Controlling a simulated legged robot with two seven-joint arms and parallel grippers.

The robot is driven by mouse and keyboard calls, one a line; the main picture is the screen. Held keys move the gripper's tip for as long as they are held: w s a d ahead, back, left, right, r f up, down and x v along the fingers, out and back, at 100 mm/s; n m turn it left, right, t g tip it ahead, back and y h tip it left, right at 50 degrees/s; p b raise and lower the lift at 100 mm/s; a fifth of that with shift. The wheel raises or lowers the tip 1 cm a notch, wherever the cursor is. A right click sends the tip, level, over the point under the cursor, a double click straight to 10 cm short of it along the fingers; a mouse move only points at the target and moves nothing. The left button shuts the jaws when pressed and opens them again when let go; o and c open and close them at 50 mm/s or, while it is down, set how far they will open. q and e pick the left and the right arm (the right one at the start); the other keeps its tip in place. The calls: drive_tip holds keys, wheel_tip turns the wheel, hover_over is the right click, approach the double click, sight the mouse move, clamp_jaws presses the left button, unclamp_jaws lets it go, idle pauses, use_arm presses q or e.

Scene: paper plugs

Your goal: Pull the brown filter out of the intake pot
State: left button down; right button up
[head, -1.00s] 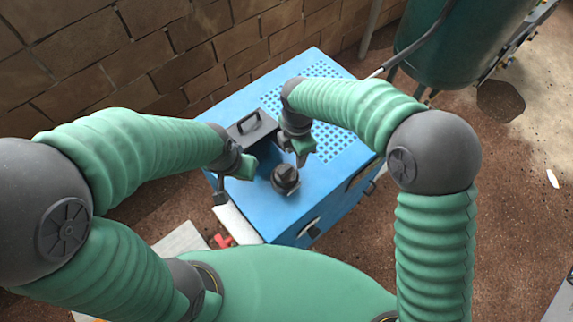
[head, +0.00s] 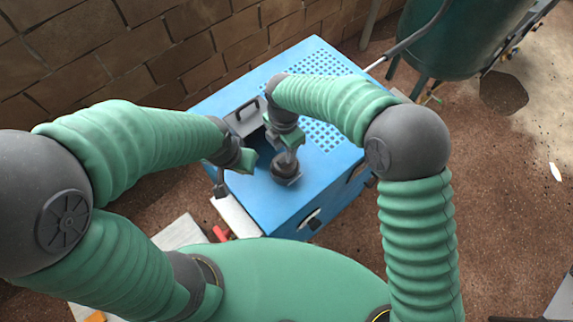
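A dark round pot-like part (head: 285,170) sits on top of the blue machine (head: 325,185); I take it as the intake pot. I cannot make out a brown filter; my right gripper and wrist cover part of the pot. My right gripper (head: 291,158) points down right at the pot, touching it or just above it. Whether its fingers are shut on something is too small to tell. My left gripper (head: 240,162) is left of the pot, by the machine's left edge, apart from it. Its finger opening does not show clearly.
A grey lid with a handle (head: 246,116) stands open beside a dark recess on the machine top. A perforated grille (head: 318,85) lies behind my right forearm. A brick wall (head: 165,50) is behind, and a green tank (head: 460,40) with a hose is at right.

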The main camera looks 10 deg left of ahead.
sight(285, 165)
drive_tip(key=shift+s+d+f+b, duration=0.1)
drive_tip(key=shift+f+b, duration=0.95)
drive_tip(key=shift+f, duration=0.85)
clamp_jaws()
